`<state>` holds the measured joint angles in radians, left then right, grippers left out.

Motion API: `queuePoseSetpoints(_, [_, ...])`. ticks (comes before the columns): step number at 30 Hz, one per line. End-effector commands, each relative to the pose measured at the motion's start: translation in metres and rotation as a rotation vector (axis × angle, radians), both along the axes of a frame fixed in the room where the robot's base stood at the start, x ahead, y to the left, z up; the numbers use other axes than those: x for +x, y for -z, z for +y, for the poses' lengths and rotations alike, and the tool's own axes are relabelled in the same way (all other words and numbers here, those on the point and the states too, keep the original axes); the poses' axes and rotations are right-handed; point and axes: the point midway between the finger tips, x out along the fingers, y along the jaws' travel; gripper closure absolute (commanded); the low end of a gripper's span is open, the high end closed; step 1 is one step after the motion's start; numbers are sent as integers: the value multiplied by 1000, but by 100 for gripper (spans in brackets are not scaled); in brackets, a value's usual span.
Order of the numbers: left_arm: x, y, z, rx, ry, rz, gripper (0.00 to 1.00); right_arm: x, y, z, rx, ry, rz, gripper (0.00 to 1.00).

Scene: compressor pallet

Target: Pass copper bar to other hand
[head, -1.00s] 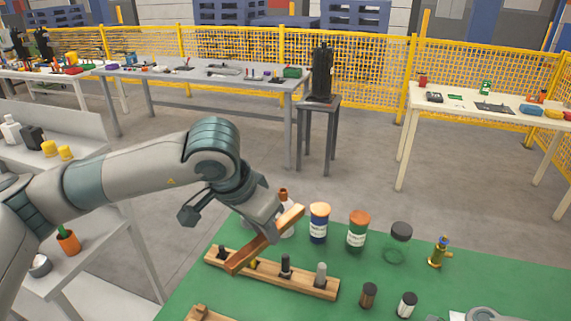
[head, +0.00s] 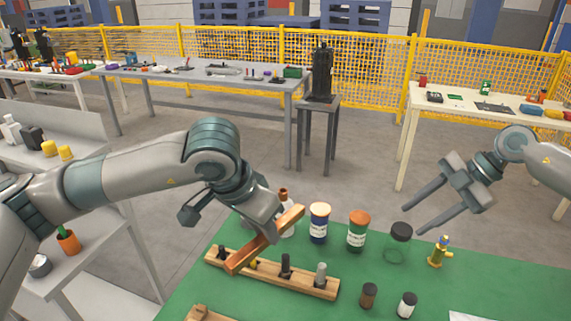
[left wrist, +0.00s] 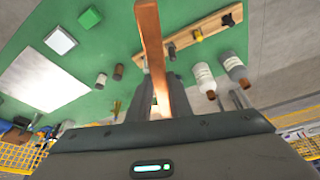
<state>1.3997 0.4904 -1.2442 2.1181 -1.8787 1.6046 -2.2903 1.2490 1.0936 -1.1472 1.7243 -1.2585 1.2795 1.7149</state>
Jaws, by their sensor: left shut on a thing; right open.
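The copper bar (head: 247,257) is a long orange-brown square bar. My left gripper (head: 272,232) is shut on it and holds it above the wooden rack, tilted across the head view. In the left wrist view the copper bar (left wrist: 151,50) runs up from between the fingers to the top edge. The left fingertips are partly hidden by the bar. My right gripper (head: 427,208) is open and empty, its two fingers pointing left above the right part of the green table. A wide gap lies between it and the bar.
A wooden rack (head: 314,288) with several pegs stands on the green table (head: 470,295) below the bar. Labelled jars (head: 318,224), (head: 357,232), a clear jar with a black lid (head: 399,240) and a brass fitting (head: 439,251) stand between the grippers. Small bottles (head: 369,295) stand nearer.

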Motion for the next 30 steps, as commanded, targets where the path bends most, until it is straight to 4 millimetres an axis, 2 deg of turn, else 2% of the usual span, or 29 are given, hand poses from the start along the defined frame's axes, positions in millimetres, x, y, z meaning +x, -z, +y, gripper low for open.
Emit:
queuePoseSetpoints(1, [0, -1, 0, -1, 0, -2, 100, 12, -21, -7, -14, 57, -12, 59])
queuePoseSetpoints(6, [0, -1, 0, -1, 0, -2, 100, 41, -77, -30, -46, 261, -23, 59])
queuePoseSetpoints(9, [0, -1, 0, -1, 0, -2, 100, 54, -108, -36, -53, 359, -28, 59])
queuePoseSetpoints(11, [0, -1, 0, -1, 0, -2, 100, 60, -124, -32, -60, 393, -28, 59])
queuePoseSetpoints(13, [0, -1, 0, -1, 0, -2, 100, 67, -136, -14, -78, 390, -23, 59])
queuePoseSetpoints(20, [0, -1, 0, -1, 0, -2, 100, 67, -137, 67, -169, 212, 2, 59])
queuePoseSetpoints(30, [0, -1, 0, -1, 0, -2, 100, 44, -138, 186, -348, -92, 11, 59])
